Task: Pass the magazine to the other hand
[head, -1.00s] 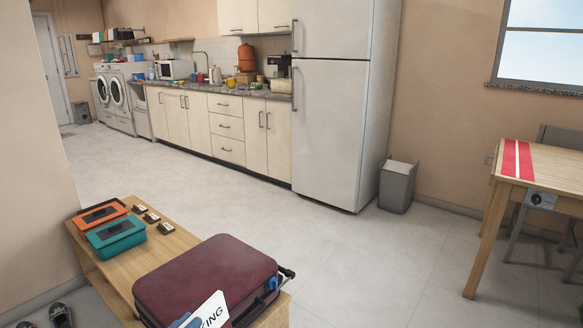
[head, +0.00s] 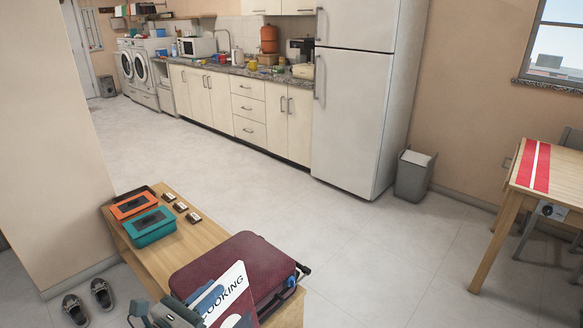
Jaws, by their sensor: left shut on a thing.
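The magazine's lower part is cut off by the frame's bottom edge. My right gripper is not in view.
The maroon suitcase (head: 220,257) lies on a wooden bench (head: 205,238) with an orange box (head: 133,205), a teal box (head: 148,227) and small dark blocks. Shoes (head: 102,292) stand at left. A table (head: 563,190) is at right. The middle floor is clear.

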